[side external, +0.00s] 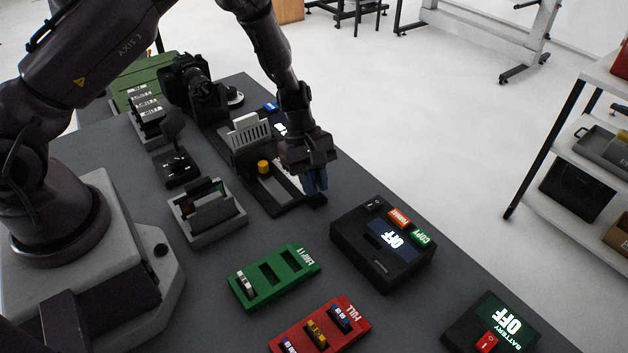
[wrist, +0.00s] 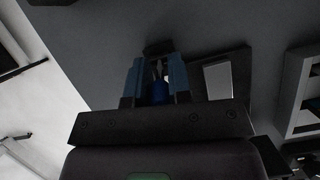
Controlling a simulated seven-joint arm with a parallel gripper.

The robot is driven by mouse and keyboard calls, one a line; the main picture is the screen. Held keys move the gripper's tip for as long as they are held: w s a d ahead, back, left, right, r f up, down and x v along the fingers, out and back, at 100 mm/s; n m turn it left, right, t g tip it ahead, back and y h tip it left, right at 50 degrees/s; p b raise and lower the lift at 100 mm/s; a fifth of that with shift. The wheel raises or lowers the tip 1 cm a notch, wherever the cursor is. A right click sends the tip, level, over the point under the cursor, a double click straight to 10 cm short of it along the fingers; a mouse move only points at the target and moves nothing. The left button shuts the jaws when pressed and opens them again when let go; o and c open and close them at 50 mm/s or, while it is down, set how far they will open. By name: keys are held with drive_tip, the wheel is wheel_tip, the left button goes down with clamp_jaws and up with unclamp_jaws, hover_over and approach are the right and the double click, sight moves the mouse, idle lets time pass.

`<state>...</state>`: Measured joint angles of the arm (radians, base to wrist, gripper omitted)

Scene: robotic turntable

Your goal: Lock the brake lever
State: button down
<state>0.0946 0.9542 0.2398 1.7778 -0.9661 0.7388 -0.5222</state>
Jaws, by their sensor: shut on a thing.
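A dark rounded piece (wrist: 158,47) shows just beyond the fingertips. The black device (side external: 285,203) has a yellow knob (side external: 263,166) and a pale slotted panel (side external: 247,131). The fingers hide most of the lever, so its lock position cannot be told.
A black control box (side external: 383,262) reading OFF stands close to the right of my gripper. A green tray (side external: 268,292), a red tray (side external: 295,338) and a battery box (side external: 462,330) are nearer the front. A grey holder (side external: 208,226) and a camera (side external: 190,85) are to the left.

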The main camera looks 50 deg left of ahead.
drive_tip(key=shift+a+f+h, duration=0.1)
drive_tip(key=shift+a+h, duration=0.2)
drive_tip(key=shift+h, duration=0.5)
drive_tip(key=c, duration=1.1)
unclamp_jaws()
drive_tip(key=shift+o, duration=0.2)
drive_tip(key=v, duration=1.3)
